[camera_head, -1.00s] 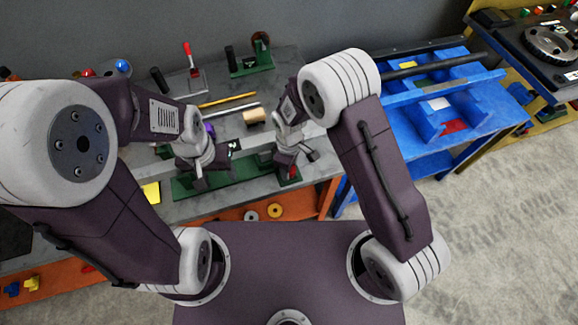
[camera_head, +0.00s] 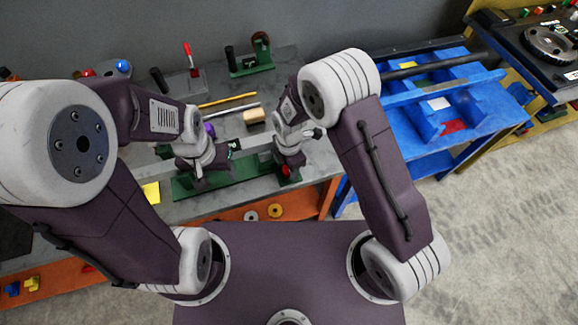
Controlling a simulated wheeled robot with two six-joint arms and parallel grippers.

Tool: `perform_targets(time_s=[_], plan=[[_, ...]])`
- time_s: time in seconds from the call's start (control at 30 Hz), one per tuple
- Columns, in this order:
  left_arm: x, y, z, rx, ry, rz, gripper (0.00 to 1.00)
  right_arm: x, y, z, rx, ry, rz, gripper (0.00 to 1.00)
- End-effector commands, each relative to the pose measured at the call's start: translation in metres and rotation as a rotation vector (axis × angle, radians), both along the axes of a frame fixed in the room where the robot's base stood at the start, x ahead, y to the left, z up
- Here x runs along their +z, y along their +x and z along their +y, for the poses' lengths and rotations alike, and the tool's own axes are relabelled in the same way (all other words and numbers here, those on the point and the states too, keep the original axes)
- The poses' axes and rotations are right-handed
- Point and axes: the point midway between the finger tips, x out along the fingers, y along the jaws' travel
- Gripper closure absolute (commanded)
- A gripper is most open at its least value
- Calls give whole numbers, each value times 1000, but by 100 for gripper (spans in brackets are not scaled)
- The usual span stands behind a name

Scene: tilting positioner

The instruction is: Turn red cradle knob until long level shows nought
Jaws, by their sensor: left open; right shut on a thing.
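A long green cradle base (camera_head: 235,183) lies along the front of the grey bench. A red knob (camera_head: 286,172) shows at its right end, partly covered by my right gripper (camera_head: 288,163). My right gripper is shut on the red knob, pointing down at it. My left gripper (camera_head: 199,175) is open over the left part of the green base; whether it touches anything cannot be told. The arms and grippers hide much of the cradle. The long level and its reading cannot be made out.
A wooden block (camera_head: 254,116), a yellow rod (camera_head: 227,100) and a metal rod (camera_head: 232,111) lie behind the cradle. A green stand (camera_head: 250,69) and a red-handled tool (camera_head: 190,55) stand further back. A blue rack (camera_head: 490,100) is to the right.

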Motion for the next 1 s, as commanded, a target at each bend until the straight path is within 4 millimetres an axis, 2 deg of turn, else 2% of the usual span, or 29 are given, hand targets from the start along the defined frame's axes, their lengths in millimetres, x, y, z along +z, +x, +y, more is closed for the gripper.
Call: perform_targets(time_s=[0.5,1.0], plan=[[1,0,0,0,0,0,42,2,3,1,408,3,-8,97],[1,0,0,0,0,0,42,2,3,1,547,2,-9,97]])
